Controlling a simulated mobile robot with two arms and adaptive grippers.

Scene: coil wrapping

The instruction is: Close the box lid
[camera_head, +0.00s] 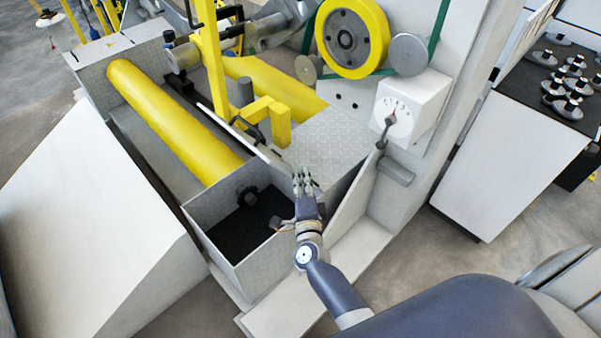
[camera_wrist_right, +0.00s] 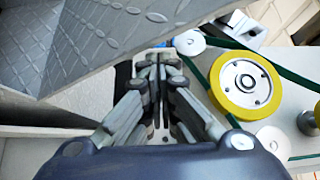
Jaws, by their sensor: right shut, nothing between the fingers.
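The box (camera_head: 265,262) is a grey metal box with an open top and a dark inside, at the middle of the head view. A diamond-plate metal panel (camera_head: 325,142) lies just behind it; I cannot tell for sure whether this is the lid. Patterned plate (camera_wrist_right: 130,35) also fills the upper left of the right wrist view. My right gripper (camera_head: 305,180) is over the box's right side, in front of the panel. Its fingers (camera_wrist_right: 159,62) are together and empty. I cannot tell whether they touch the plate. My left gripper is not in view.
Yellow rollers (camera_head: 170,120) and a yellow post (camera_head: 212,75) stand behind the box. A yellow wheel (camera_head: 375,35) with a green belt and a dial box (camera_head: 410,105) are at the right. A white slanted panel (camera_head: 90,220) is at the left.

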